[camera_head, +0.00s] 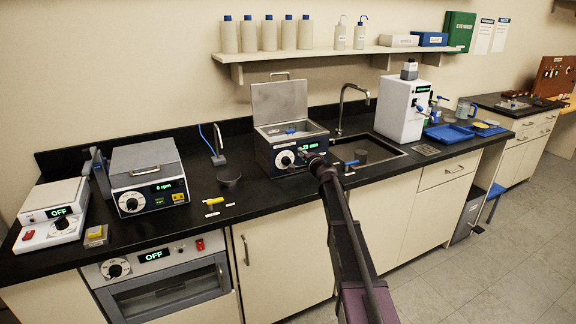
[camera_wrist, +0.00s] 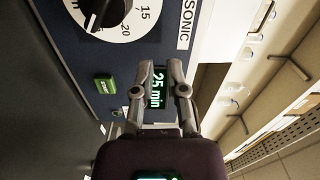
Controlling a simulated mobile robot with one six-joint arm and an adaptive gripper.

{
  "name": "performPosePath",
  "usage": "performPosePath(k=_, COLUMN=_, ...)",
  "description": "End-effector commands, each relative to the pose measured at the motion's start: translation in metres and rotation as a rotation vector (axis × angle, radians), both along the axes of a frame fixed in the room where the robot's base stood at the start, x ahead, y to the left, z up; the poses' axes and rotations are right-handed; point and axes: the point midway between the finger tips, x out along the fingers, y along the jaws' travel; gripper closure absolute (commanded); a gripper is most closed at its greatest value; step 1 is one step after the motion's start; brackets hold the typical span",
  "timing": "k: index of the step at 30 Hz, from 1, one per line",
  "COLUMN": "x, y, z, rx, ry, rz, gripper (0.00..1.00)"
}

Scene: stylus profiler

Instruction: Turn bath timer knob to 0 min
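The bath (camera_head: 286,135) is a dark blue box with its steel lid raised, on the black counter. Its timer knob (camera_head: 285,159), black on a white dial, is on the front panel. The green display (camera_wrist: 158,88) reads 25 min. My gripper (camera_wrist: 157,66) is open and empty, its fingers apart on either side of the display in that view. In the head view my gripper (camera_head: 316,160) is before the panel, right of the knob.
A green button (camera_wrist: 105,85) is on the panel beside the display. A sink (camera_head: 365,154) with a tap lies right of the bath. A dark round pad (camera_head: 229,176) and a small yellow-handled valve (camera_head: 214,203) lie to the left. The floor in front is clear.

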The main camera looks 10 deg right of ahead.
Motion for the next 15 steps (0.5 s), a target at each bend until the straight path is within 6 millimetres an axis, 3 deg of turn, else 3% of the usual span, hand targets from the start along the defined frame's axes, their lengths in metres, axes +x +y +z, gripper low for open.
performPosePath(k=8, x=0.0, y=-0.001, z=-0.002, rx=0.015, ry=0.005, rz=0.0, gripper=0.82)
performPosePath(k=15, x=0.002, y=-0.006, z=-0.012, rx=0.156, ry=0.051, rz=0.0, gripper=0.82)
